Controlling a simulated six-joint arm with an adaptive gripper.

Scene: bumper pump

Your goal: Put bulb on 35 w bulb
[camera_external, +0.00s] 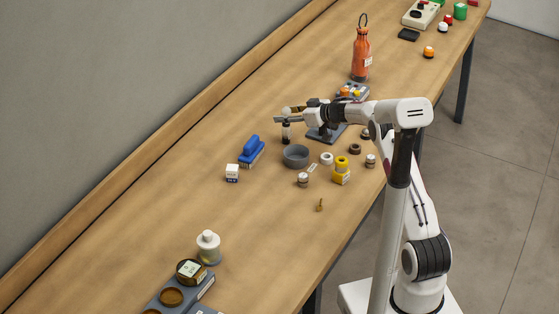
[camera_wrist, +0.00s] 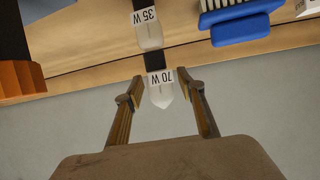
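A bulb labelled 70 W (camera_wrist: 161,90) with a black base is between the two fingers of my gripper (camera_wrist: 165,88) in the wrist view. The fingers stand apart, with a narrow gap visible on each side of the bulb. A bulb labelled 35 W (camera_wrist: 148,32) on a black base is beyond it, in line with it; the wrist picture appears upside down, so the 70 W bulb seems above. I cannot tell whether they touch. In the external view my gripper (camera_external: 288,119) is over a dark upright piece (camera_external: 286,134) on the table.
A blue brush (camera_external: 251,151) and a white box (camera_external: 232,173) are left of the gripper. An orange bottle (camera_external: 361,55) stands farther back. The middle-left table is clear.

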